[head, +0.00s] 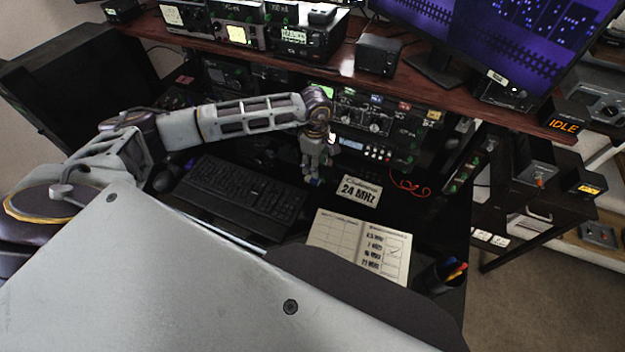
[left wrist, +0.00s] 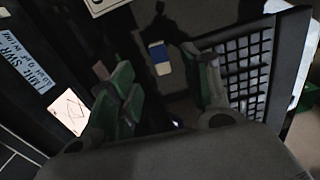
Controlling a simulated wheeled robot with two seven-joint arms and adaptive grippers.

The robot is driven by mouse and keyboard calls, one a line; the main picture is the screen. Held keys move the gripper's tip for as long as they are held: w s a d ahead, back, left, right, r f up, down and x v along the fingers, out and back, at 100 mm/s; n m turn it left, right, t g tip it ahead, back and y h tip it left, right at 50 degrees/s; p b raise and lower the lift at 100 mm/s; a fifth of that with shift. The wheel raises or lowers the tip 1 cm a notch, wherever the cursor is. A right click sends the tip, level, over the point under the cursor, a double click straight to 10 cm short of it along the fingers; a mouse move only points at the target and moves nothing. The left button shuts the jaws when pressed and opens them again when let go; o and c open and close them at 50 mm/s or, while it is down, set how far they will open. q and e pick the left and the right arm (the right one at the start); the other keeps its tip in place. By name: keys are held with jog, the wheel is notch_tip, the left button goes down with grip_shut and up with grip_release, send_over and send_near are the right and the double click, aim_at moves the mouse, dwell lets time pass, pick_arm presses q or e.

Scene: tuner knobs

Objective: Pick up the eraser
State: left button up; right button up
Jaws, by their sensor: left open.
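The eraser (left wrist: 160,57), a small block with a blue part and a pale part, lies on the dark desk in the left wrist view. In that view it sits between and beyond the two fingers of my left gripper (left wrist: 167,88), which are spread apart with nothing between the pads. In the head view, my left gripper (head: 317,170) points down over the desk between the keyboard and the 24 MHz card. A small blue patch shows at its fingertips there, and the fingers mostly hide what is beneath. My right gripper is in neither view.
A black keyboard (head: 245,190) lies left of the gripper, and a 24 MHz card (head: 360,191) lies to its right. An open notebook (head: 335,235) lies nearer, with a pen cup (head: 432,278) beside it. Radio gear (head: 375,120) and a wooden shelf (head: 340,60) stand behind.

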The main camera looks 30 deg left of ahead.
aim_at(315, 180)
pick_arm(q)
notch_tip(315, 180, down, 2)
jog(key=shift+f, duration=0.4)
jog(key=shift+f+p, duration=0.3)
jog(key=shift+f, duration=0.5)
notch_tip(315, 180, down, 3)
jog(key=shift+r, duration=0.15)
jog(key=shift+w+f, duration=0.1)
jog(key=shift+f, duration=0.35)
jog(key=c, duration=0.9)
jog(key=shift+c, duration=0.5)
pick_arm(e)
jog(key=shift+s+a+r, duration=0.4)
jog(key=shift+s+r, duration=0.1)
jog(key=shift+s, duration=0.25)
